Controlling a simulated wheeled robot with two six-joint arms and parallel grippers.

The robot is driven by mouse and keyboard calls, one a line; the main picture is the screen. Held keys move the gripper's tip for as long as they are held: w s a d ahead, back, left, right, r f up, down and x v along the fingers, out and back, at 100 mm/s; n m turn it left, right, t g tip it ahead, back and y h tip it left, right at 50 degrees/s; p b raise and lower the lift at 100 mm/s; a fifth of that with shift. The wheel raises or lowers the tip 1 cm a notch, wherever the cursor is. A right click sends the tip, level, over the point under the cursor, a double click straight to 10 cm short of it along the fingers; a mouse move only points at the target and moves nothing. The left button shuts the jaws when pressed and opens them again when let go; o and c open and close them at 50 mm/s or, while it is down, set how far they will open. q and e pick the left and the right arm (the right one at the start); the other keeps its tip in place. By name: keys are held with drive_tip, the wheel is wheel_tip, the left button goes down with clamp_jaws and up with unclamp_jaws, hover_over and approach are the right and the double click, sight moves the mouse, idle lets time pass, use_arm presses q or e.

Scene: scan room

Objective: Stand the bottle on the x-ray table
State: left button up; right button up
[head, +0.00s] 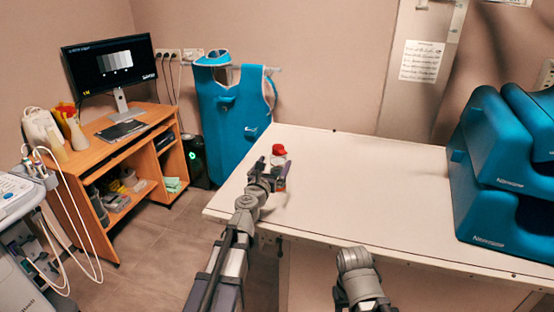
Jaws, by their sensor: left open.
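The bottle (279,151) has a red cap and a pale, clear-looking upper body. It appears upright at the left end of the white x-ray table (370,190). My left gripper (277,172) is open right in front of the bottle and hides its lower part. I cannot tell whether the fingers touch the bottle or whether its base rests on the table. My right arm shows at the bottom, but its gripper is not in view.
Blue padded blocks (500,160) stand on the table's right end. A blue apron (225,115) hangs behind its left end. A wooden desk (120,145) with a monitor (112,64) and a cabled cart (20,220) stand left. The table's middle is clear.

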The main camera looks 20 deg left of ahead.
use_arm(q)
drive_tip(key=s, duration=0.7)
drive_tip(key=shift+s, duration=0.3)
drive_tip(key=shift+s+a, duration=0.1)
